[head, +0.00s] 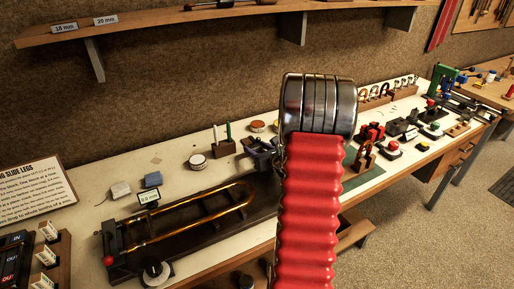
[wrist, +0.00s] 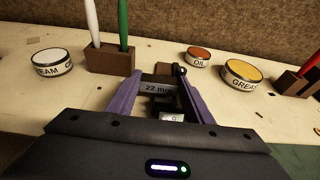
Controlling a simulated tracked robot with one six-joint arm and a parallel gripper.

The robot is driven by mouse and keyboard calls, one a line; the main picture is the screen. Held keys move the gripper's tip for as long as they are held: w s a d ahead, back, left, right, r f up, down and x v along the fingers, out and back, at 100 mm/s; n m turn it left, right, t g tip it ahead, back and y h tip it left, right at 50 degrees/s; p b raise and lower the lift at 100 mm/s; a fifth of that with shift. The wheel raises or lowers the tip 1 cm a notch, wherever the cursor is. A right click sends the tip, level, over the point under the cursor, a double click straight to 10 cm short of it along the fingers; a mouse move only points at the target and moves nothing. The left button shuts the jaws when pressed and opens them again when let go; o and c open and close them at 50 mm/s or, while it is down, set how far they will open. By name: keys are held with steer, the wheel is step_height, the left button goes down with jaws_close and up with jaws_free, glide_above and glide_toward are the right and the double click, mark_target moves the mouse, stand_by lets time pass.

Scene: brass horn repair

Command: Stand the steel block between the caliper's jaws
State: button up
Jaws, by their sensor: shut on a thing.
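My gripper (wrist: 159,82) has two purple fingers, and they are closed on a grey block marked 22 mm, the steel block (wrist: 157,89). In the head view my gripper (head: 262,153) is partly hidden behind my red arm, beyond the far end of the brass slide; the block cannot be made out there. Just past and below the block in the wrist view are dark parts and a small white label (wrist: 172,117). I cannot tell whether these belong to the caliper, nor whether the block touches anything. The caliper's jaws are not clearly visible.
A wooden pen holder (wrist: 109,59), a cream tin (wrist: 52,62), an oil tin (wrist: 198,57) and a grease tin (wrist: 242,74) stand near my gripper. Some bench around them is bare.

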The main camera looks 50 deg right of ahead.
steer(key=shift+f, duration=0.15)
steer(key=shift+f, duration=0.3)
steer(key=shift+w+a, duration=0.1)
stand_by(1.3)
steer(key=o, duration=1.3)
steer(key=shift+f, duration=0.1)
steer(key=shift+o, duration=0.2)
steer(key=v, duration=1.3)
steer(key=shift+s+a, duration=0.1)
steer(key=shift+s, duration=0.3)
